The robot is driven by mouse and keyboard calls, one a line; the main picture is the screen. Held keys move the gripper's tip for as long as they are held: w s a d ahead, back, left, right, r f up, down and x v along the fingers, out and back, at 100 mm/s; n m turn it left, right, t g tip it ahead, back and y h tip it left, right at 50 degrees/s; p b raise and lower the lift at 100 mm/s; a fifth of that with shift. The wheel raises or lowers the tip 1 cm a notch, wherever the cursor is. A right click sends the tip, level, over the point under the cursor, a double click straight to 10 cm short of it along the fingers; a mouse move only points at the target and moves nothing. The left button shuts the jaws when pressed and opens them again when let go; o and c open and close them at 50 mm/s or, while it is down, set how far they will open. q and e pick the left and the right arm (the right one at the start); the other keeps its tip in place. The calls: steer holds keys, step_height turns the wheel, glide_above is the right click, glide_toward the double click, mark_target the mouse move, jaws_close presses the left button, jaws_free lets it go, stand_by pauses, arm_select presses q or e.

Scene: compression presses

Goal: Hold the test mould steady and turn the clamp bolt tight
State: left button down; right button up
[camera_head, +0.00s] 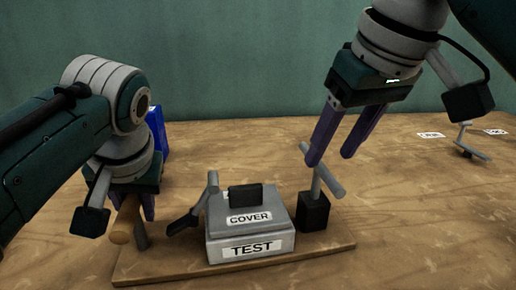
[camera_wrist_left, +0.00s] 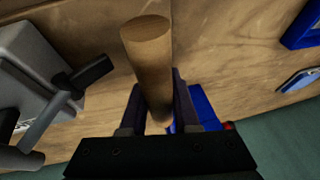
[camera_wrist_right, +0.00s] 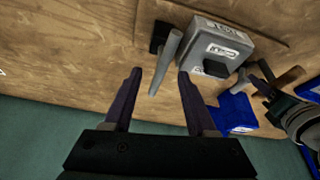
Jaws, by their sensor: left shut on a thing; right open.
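The grey test mould (camera_head: 250,245), labelled TEST, sits on a wooden base board (camera_head: 190,272) with a COVER plate on top. A grey T-handled clamp bolt (camera_head: 321,186) stands in a black block (camera_head: 314,212) at its right; its bar also shows in the right wrist view (camera_wrist_right: 166,62). My left gripper (camera_head: 136,205) is shut on an upright-looking wooden handle (camera_wrist_left: 150,60) left of the mould. My right gripper (camera_head: 328,160) is open over the clamp bolt, its purple fingers either side of the bar; contact cannot be told.
A grey post with a dark lever (camera_head: 185,222) stands at the mould's left side. A blue box (camera_head: 158,132) is behind my left gripper. Another T-handled piece (camera_head: 464,142) and white labels (camera_head: 431,135) lie at the far right. The table's right middle is clear.

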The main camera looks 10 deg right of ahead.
mark_target(323, 165)
steer(key=v, duration=0.5)
steer(key=shift+s+d+r, duration=0.1)
steer(key=shift+r, duration=0.05)
steer(key=shift+o, duration=0.4)
steer(key=o, duration=0.3)
steer(key=x, duration=1.2)
jaws_close()
stand_by(0.6)
